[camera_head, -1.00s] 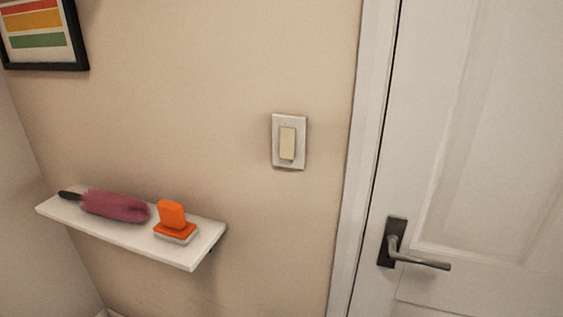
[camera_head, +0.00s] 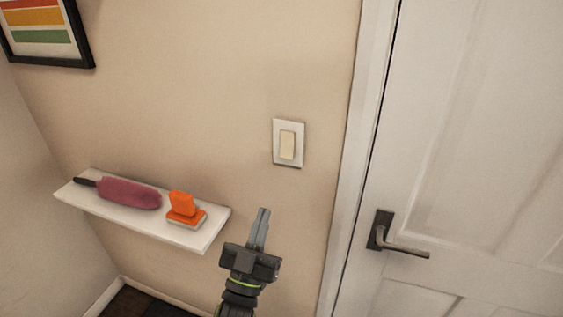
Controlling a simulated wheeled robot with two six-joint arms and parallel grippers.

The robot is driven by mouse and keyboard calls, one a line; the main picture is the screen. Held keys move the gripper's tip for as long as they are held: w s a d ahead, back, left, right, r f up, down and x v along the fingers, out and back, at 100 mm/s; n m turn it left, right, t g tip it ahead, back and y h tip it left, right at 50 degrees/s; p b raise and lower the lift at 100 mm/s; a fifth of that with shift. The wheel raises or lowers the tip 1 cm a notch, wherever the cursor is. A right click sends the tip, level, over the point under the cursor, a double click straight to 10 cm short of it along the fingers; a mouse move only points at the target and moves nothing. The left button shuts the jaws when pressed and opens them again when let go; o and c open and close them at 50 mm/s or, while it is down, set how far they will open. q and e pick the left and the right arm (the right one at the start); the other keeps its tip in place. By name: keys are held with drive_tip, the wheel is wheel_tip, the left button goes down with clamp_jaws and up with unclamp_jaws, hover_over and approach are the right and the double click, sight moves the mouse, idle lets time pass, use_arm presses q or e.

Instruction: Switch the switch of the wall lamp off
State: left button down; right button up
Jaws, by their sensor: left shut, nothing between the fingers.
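The wall switch (camera_head: 287,145) is a cream rocker in a white plate on the beige wall, left of the door frame. Which way the rocker is tipped is hard to tell. My left gripper (camera_head: 264,212) comes up from the bottom middle, below and slightly left of the switch. Its fingers are shut with nothing between them and point up; they appear apart from the switch. The wall lamp itself is not in view. My right gripper is not in view.
A white shelf (camera_head: 205,240) on the left holds a pink duster (camera_head: 130,194) and an orange brush (camera_head: 183,206), close to my left gripper. A white door (camera_head: 480,130) with a dark handle (camera_head: 382,236) stands right. A framed picture (camera_head: 42,30) hangs upper left.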

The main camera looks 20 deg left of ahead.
sight(286, 151)
use_arm(q)
drive_tip(key=shift+r, duration=0.1)
drive_tip(key=shift+w+f+p+x, duration=0.35)
drive_tip(key=shift+p+x, duration=0.45)
drive_tip(key=shift+x, duration=1.35)
drive_tip(key=shift+w+f+p+x, duration=0.35)
drive_tip(key=shift+p+x, duration=0.45)
drive_tip(key=shift+x, duration=1.35)
drive_tip(key=shift+w+f+p+x, duration=0.2)
drive_tip(key=shift+f+p+x, duration=0.45)
drive_tip(key=shift+x, duration=1.45)
drive_tip(key=shift+r, duration=0.2)
drive_tip(key=f+b, duration=0.1)
drive_tip(key=b, duration=0.2)
drive_tip(key=shift+w+t, duration=0.3)
drive_tip(key=shift+r+p, duration=0.35)
